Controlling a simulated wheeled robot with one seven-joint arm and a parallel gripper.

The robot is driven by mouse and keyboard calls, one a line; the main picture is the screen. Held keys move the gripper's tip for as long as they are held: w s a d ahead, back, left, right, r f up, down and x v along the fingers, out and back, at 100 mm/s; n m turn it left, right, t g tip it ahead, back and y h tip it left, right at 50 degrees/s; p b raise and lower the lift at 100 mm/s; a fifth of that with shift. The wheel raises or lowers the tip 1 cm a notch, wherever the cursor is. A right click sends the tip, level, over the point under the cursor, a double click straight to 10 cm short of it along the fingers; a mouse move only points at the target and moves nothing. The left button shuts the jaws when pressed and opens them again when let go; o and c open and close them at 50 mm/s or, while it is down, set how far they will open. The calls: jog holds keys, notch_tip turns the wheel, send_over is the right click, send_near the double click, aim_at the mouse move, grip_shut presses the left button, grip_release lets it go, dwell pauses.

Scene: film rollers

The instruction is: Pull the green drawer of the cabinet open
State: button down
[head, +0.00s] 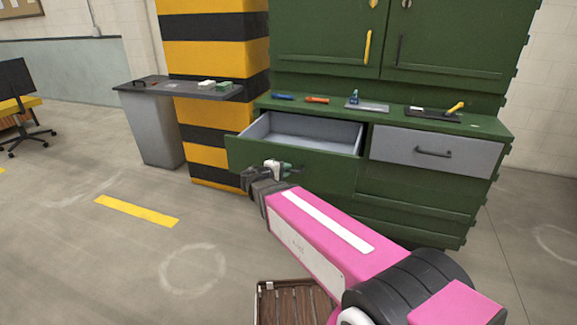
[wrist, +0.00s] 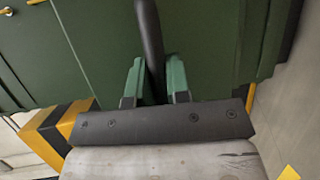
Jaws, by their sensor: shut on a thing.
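The green drawer (head: 328,172) of the green cabinet (head: 440,187) stands pulled out at the upper left of the drawer section, and its grey, empty-looking inside shows. My gripper (head: 280,168) is at the front of this drawer. In the wrist view, its two green fingers (wrist: 154,80) are shut on a dark bar handle (wrist: 149,35), one finger on each side. In the head view the handle is hidden by my gripper.
A grey-fronted drawer (head: 436,150) to the right is shut. Tools lie on the cabinet's ledge, including a blue-topped bottle (head: 353,97). A wooden crate (head: 285,287) is on the floor below my arm.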

jog(key=shift+s+a, duration=0.15)
jog(key=shift+s, duration=0.2)
jog(key=c, duration=1.1)
grip_release()
jog(key=shift+a, duration=0.1)
jog(key=v, duration=1)
jog(key=shift+s+a, duration=0.2)
jog(key=s+d+f+m+g+y, duration=0.3)
jog(key=d+f+m+g+y, duration=0.1)
jog(key=d+f, duration=0.4)
jog(key=s+d+f+m+g+y, duration=0.4)
jog(key=d+f+m+g+y, duration=0.1)
jog(key=d, duration=0.7)
notch_tip(320, 180, down, 4)
jog(key=g+y, duration=0.1)
jog(key=y, duration=0.1)
jog(key=shift+d+g+y, duration=0.2)
jog(key=shift+g+y, duration=0.1)
jog(key=shift+g, duration=0.1)
